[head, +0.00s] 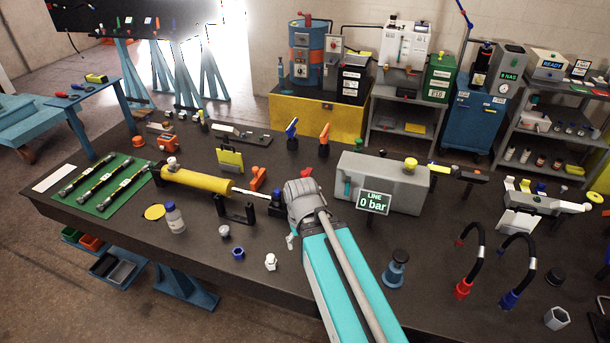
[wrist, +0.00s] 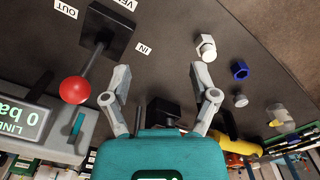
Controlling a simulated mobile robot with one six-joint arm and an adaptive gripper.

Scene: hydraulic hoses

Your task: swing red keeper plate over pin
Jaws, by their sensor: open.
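My gripper shows in the wrist view (wrist: 160,75) with its two fingers spread wide and nothing between the tips. In the head view its fingers are hidden behind my wrist. A dark block (wrist: 163,110) lies beyond the fingers in the wrist view. The yellow cylinder (head: 197,180) lies on the bench, with its bright rod (head: 246,192) reaching right toward a dark block with a blue top (head: 276,201), next to my wrist. I cannot make out the red keeper plate or the pin.
A red ball lever (wrist: 75,90) on a black base stands left of the fingers in the wrist view. The grey unit (head: 380,183) with the 0 bar display (head: 373,202) is right of my wrist. A blue nut (head: 238,253) and white fitting (head: 271,262) lie near the front edge.

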